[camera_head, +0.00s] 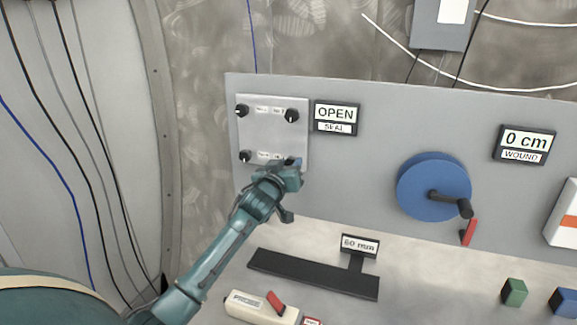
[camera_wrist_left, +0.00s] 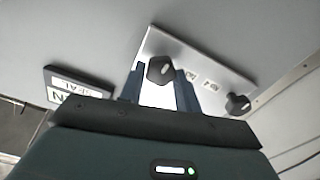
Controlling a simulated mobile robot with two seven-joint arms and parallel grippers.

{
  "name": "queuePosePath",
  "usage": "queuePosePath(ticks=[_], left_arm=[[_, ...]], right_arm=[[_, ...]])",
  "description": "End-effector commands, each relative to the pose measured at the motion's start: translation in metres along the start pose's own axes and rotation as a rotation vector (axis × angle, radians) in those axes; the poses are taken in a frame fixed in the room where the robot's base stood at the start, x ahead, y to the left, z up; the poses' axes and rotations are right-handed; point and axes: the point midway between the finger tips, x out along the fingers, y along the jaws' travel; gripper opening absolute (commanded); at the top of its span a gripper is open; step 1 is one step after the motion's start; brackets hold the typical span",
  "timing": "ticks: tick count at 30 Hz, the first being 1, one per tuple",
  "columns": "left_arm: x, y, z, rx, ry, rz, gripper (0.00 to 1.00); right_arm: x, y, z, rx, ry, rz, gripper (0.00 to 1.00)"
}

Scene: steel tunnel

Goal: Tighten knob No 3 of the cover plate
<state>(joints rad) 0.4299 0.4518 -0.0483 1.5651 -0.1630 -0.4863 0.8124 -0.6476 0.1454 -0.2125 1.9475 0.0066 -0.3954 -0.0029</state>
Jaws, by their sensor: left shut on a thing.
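The cover plate (camera_head: 272,132) is a light square plate on the grey panel, with a black knob near each visible corner. The upper left knob (camera_head: 242,110), upper right knob (camera_head: 292,115) and lower left knob (camera_head: 245,156) are in plain view. My left gripper (camera_head: 293,165) is at the lower right corner and hides most of that knob in the head view. In the left wrist view the lower right knob (camera_wrist_left: 160,69) sits between the two fingers, which are shut on it. The lower left knob (camera_wrist_left: 238,104) is apart. My right gripper is not in view.
An OPEN SEAL sign (camera_head: 336,118) is right of the plate. Further right are a blue wheel (camera_head: 425,185) with a black crank handle and a 0 cm sign (camera_head: 526,144). A black bar (camera_head: 315,273) and a probe block (camera_head: 255,308) lie below, near my left arm.

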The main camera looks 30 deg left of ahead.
Motion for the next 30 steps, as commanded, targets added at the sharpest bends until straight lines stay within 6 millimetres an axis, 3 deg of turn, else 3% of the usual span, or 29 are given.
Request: queuePosePath(ticks=[7,17,30], left_arm=[[-0.0001,0.0004,0.0002,0.000,0.000,0.001,0.10],[-0.0001,0.0006,0.0002,0.059,0.000,0.001,0.10],[0.0001,0.0015,0.0001,0.406,-0.001,0.000,0.10]], right_arm=[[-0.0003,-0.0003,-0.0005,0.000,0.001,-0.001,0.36],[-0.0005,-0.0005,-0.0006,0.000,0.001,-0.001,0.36],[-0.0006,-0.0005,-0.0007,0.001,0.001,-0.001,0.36]])
